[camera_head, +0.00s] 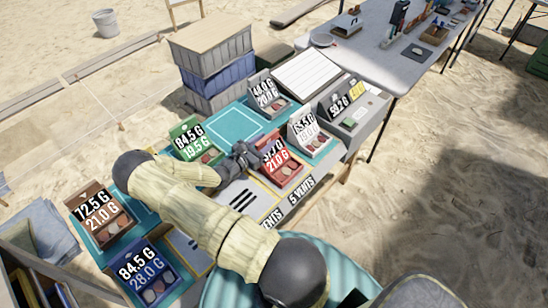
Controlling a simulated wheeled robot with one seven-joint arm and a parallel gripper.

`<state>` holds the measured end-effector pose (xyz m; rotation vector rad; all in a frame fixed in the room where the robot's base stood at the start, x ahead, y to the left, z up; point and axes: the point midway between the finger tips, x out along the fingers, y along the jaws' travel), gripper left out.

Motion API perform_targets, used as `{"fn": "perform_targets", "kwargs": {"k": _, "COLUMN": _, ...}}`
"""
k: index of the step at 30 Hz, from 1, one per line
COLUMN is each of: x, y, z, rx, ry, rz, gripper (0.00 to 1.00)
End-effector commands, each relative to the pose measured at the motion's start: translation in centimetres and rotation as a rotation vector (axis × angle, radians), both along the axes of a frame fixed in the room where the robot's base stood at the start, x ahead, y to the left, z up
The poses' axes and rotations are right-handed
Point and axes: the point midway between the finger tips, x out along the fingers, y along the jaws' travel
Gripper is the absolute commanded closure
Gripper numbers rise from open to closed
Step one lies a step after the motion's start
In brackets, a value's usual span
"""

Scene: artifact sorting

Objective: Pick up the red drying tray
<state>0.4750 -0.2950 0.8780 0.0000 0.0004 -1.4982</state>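The red drying tray (289,182) sits on the table, right of the picture's middle.
A green tray (190,152) is left of my gripper, and a white tray (317,146) is right of the red one. Brown (104,236) and blue (165,289) trays stand at the lower left. A teal mat (232,125) lies bare behind my gripper. Stacked crates (222,68) stand farther back.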

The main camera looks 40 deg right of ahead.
Motion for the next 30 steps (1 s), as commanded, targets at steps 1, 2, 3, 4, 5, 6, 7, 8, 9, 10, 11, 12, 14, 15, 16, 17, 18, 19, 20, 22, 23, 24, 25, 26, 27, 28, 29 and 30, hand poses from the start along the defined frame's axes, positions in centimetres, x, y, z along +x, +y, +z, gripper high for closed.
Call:
{"fn": "perform_targets", "kwargs": {"k": 1, "x": -0.01, "y": 0.01, "z": -0.02, "rx": 0.000, "ry": 0.000, "rz": 0.000, "gripper": 0.60}}
{"fn": "perform_targets", "kwargs": {"k": 2, "x": -0.01, "y": 0.02, "z": -0.02, "rx": 0.000, "ry": 0.000, "rz": 0.000, "gripper": 0.60}}
{"fn": "perform_targets", "kwargs": {"k": 3, "x": -0.01, "y": 0.02, "z": -0.01, "rx": 0.000, "ry": 0.000, "rz": 0.000, "gripper": 0.60}}
{"fn": "perform_targets", "kwargs": {"k": 4, "x": -0.02, "y": 0.02, "z": -0.01, "rx": 0.000, "ry": 0.000, "rz": 0.000, "gripper": 0.60}}
{"fn": "perform_targets", "kwargs": {"k": 5, "x": -0.02, "y": 0.02, "z": -0.01, "rx": 0.000, "ry": 0.000, "rz": 0.000, "gripper": 0.60}}
{"fn": "perform_targets", "kwargs": {"k": 6, "x": -0.02, "y": 0.02, "z": -0.01, "rx": 0.000, "ry": 0.000, "rz": -0.001, "gripper": 0.60}}
{"fn": "perform_targets", "kwargs": {"k": 7, "x": -0.02, "y": 0.02, "z": 0.00, "rx": 0.000, "ry": 0.000, "rz": -0.001, "gripper": 0.60}}
{"fn": "perform_targets", "kwargs": {"k": 8, "x": -0.02, "y": 0.03, "z": 0.00, "rx": 0.000, "ry": 0.000, "rz": -0.001, "gripper": 0.60}}
{"fn": "perform_targets", "kwargs": {"k": 9, "x": -0.02, "y": 0.03, "z": 0.00, "rx": 0.000, "ry": 0.000, "rz": -0.001, "gripper": 0.60}}
{"fn": "perform_targets", "kwargs": {"k": 10, "x": -0.02, "y": 0.03, "z": 0.00, "rx": 0.000, "ry": 0.000, "rz": -0.001, "gripper": 0.60}}
{"fn": "perform_targets", "kwargs": {"k": 11, "x": -0.02, "y": 0.03, "z": 0.00, "rx": 0.000, "ry": 0.000, "rz": -0.001, "gripper": 0.60}}
{"fn": "perform_targets", "kwargs": {"k": 12, "x": -0.03, "y": 0.03, "z": 0.00, "rx": 0.000, "ry": 0.000, "rz": -0.001, "gripper": 0.66}}
{"fn": "perform_targets", "kwargs": {"k": 14, "x": -0.02, "y": 0.03, "z": 0.00, "rx": 0.000, "ry": 0.000, "rz": -0.001, "gripper": 0.78}}
{"fn": "perform_targets", "kwargs": {"k": 15, "x": -0.03, "y": 0.03, "z": 0.00, "rx": -0.001, "ry": 0.000, "rz": -0.001, "gripper": 0.86}}
{"fn": "perform_targets", "kwargs": {"k": 16, "x": -0.03, "y": 0.03, "z": 0.00, "rx": -0.001, "ry": 0.000, "rz": -0.001, "gripper": 0.91}}
{"fn": "perform_targets", "kwargs": {"k": 17, "x": -0.03, "y": 0.03, "z": 0.00, "rx": -0.001, "ry": 0.000, "rz": -0.001, "gripper": 0.97}}
{"fn": "perform_targets", "kwargs": {"k": 18, "x": -0.03, "y": 0.03, "z": 0.01, "rx": -0.001, "ry": 0.000, "rz": -0.001, "gripper": 1.00}}
{"fn": "perform_targets", "kwargs": {"k": 19, "x": -0.02, "y": 0.03, "z": 0.01, "rx": -0.001, "ry": 0.000, "rz": -0.001, "gripper": 1.00}}
{"fn": "perform_targets", "kwargs": {"k": 20, "x": -0.02, "y": 0.03, "z": 0.01, "rx": -0.001, "ry": 0.000, "rz": -0.001, "gripper": 1.00}}
{"fn": "perform_targets", "kwargs": {"k": 22, "x": -0.02, "y": 0.03, "z": 0.01, "rx": -0.001, "ry": 0.000, "rz": -0.001, "gripper": 1.00}}
{"fn": "perform_targets", "kwargs": {"k": 23, "x": -0.02, "y": 0.03, "z": 0.01, "rx": -0.001, "ry": 0.000, "rz": -0.001, "gripper": 1.00}}
{"fn": "perform_targets", "kwargs": {"k": 24, "x": -0.01, "y": 0.01, "z": 0.09, "rx": -0.003, "ry": 0.000, "rz": -0.001, "gripper": 1.00}}
{"fn": "perform_targets", "kwargs": {"k": 25, "x": -0.01, "y": 0.01, "z": 0.09, "rx": -0.003, "ry": 0.000, "rz": -0.001, "gripper": 1.00}}
{"fn": "perform_targets", "kwargs": {"k": 26, "x": -0.01, "y": 0.01, "z": 0.09, "rx": -0.003, "ry": 0.000, "rz": -0.001, "gripper": 1.00}}
{"fn": "perform_targets", "kwargs": {"k": 27, "x": -0.01, "y": 0.01, "z": 0.09, "rx": -0.003, "ry": 0.000, "rz": -0.001, "gripper": 1.00}}
{"fn": "perform_targets", "kwargs": {"k": 28, "x": -0.01, "y": 0.01, "z": 0.10, "rx": -0.003, "ry": 0.000, "rz": -0.001, "gripper": 1.00}}
{"fn": "perform_targets", "kwargs": {"k": 29, "x": -0.01, "y": 0.01, "z": 0.12, "rx": -0.003, "ry": 0.000, "rz": -0.001, "gripper": 1.00}}
{"fn": "perform_targets", "kwargs": {"k": 30, "x": -0.01, "y": 0.01, "z": 0.18, "rx": -0.003, "ry": -0.001, "rz": -0.001, "gripper": 1.00}}
